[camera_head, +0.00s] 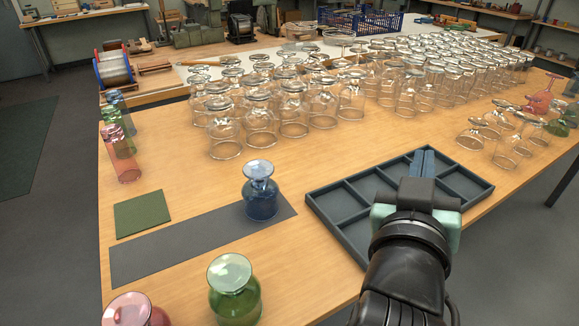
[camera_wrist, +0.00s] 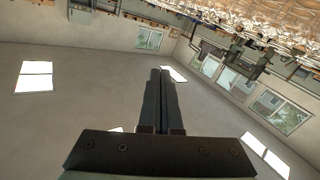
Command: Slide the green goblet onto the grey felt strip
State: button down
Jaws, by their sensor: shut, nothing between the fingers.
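The green goblet (camera_head: 234,287) stands upside down on the wooden table near its front edge, foot disc up, just in front of the grey felt strip (camera_head: 165,248) and off it. A blue goblet (camera_head: 261,195) stands upside down on the strip's right end. The rest of the strip is bare. My gripper (camera_head: 422,163) is shut and empty, over the dark compartment tray, to the right of the green goblet and well apart from it.
A red goblet (camera_head: 136,311) is left of the green one, cut by the frame edge. A green felt square (camera_head: 139,212) lies behind the strip. The dark tray (camera_head: 326,213) is to the right. Many clear upturned glasses (camera_head: 260,128) fill the back; coloured glasses (camera_head: 122,160) stand at left.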

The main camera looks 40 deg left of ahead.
jog(key=s+a+f+n+g+p, duration=0.2)
jog(key=a+f+g+p, duration=0.25)
jog(key=p, duration=0.35)
jog(key=n+g+h+p, duration=0.1)
jog(key=n+g+p, duration=0.5)
jog(key=g+p, duration=0.95)
send_near(251, 323)
jog(key=s+d+r+t+p, duration=0.4)
jog(key=s+d+r, duration=0.1)
jog(key=s, duration=0.1)
jog(key=x, duration=0.3)
jog(key=a+x, duration=0.1)
jog(key=x, duration=0.3)
jog(key=a+x, duration=0.1)
jog(key=x, duration=0.3)
jog(key=shift+w+r, duration=0.15)
jog(key=shift+w, duration=0.3)
jog(key=shift+w+a+p, duration=0.25)
jog(key=shift+a+p, duration=0.05)
jog(key=shift+a, duration=0.25)
jog(key=shift+a, duration=0.1)
